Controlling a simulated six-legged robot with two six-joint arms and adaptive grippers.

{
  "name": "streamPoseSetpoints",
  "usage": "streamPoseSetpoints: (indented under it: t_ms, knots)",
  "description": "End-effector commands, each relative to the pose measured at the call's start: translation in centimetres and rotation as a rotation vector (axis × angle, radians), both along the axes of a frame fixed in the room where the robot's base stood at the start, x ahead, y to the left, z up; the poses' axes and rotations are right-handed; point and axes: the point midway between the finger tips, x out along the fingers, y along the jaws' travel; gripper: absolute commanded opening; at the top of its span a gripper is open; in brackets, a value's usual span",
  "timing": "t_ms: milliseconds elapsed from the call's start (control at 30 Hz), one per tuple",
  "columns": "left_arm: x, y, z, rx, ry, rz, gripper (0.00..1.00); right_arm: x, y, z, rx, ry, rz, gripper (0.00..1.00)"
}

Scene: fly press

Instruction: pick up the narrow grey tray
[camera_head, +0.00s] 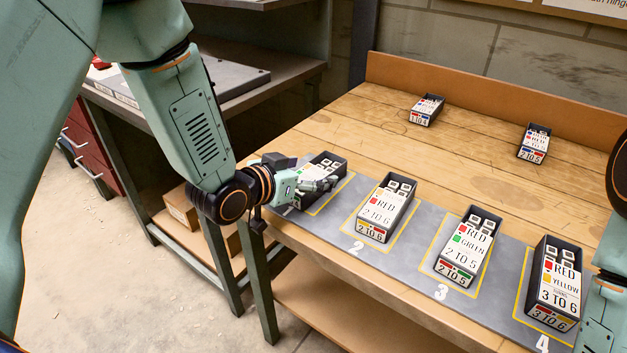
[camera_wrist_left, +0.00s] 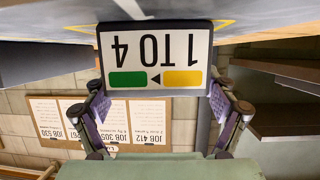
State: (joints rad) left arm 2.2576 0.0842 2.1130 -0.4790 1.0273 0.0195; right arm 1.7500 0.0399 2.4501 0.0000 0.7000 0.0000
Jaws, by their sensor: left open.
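A narrow dark grey tray (camera_head: 325,164) stands at the leftmost place on the grey mat, partly hidden behind my left gripper (camera_head: 316,184). Its front label (camera_wrist_left: 155,57) shows upside down in the left wrist view, with "1 TO 4", a green patch and a yellow patch. My left gripper (camera_wrist_left: 157,92) is open, with one finger at each side of the tray's front end. I cannot tell whether the fingers touch it. The tray rests on the mat. My right gripper is out of view; only part of that arm shows at the right edge.
Similar trays stand at marked places 2 (camera_head: 385,208), 3 (camera_head: 469,246) and 4 (camera_head: 555,283). Two more trays (camera_head: 426,109) (camera_head: 534,143) stand farther back. The middle of the wooden bench (camera_head: 450,160) is clear. A metal bench (camera_head: 285,67) stands at the left.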

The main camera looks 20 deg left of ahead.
Motion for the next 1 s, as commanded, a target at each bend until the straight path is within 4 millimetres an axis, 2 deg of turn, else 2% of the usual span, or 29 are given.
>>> streamPoseSetpoints:
  t_ms: [133,367,1000]
  knots:
    - [1.09,-0.58,-0.56,0.001,0.000,-0.003,0.85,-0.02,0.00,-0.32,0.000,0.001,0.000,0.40]
    - [1.26,-0.61,-0.53,0.001,0.001,-0.002,0.85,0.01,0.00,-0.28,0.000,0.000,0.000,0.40]
    - [1.22,-0.58,-0.56,0.000,0.002,-0.001,0.31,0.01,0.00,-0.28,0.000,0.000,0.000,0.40]
